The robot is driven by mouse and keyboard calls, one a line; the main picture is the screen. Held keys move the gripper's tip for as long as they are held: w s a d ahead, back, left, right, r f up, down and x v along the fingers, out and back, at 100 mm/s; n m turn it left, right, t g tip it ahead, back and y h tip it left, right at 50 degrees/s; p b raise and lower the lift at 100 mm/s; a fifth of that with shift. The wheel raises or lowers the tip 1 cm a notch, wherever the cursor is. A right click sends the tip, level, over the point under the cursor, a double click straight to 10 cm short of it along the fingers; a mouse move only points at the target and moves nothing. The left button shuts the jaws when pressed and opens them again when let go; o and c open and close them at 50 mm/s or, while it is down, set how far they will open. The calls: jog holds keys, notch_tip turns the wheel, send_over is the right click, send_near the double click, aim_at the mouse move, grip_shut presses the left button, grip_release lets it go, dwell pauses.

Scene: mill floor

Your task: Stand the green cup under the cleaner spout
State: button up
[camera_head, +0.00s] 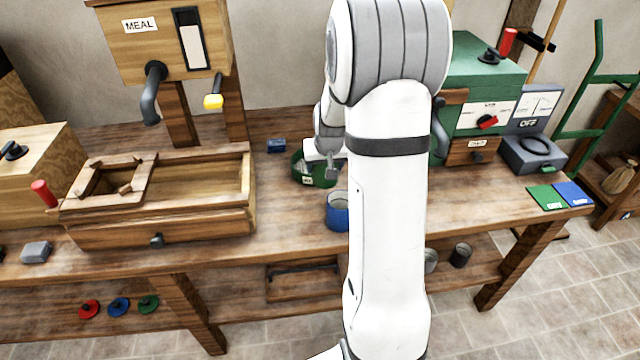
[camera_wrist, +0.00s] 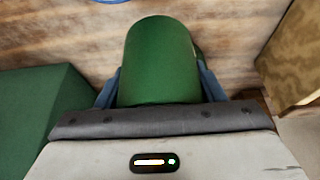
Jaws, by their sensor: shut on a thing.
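The green cup (camera_head: 300,170) is at the middle of the bench in the head view, partly behind my arm and with a small pale label. In the wrist view the green cup (camera_wrist: 160,62) fills the space between the two fingers. My gripper (camera_wrist: 160,88) is shut on it. I cannot tell whether its base touches the bench. The green cleaner housing (camera_head: 485,65) stands to the right, beyond my arm. A dark curved spout (camera_head: 440,130) shows at its left side, partly hidden by my arm, so the place under it is mostly hidden.
A blue cup (camera_head: 337,215) stands near the bench's front edge, close to the green cup. The wooden trough (camera_head: 200,185) is to the left.

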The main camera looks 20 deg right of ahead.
jog(key=shift+a+f, duration=0.1)
jog(key=shift+f, duration=3.35)
jog(key=shift+f, duration=0.25)
jog(key=o, duration=1.1)
jog(key=shift+r, duration=0.1)
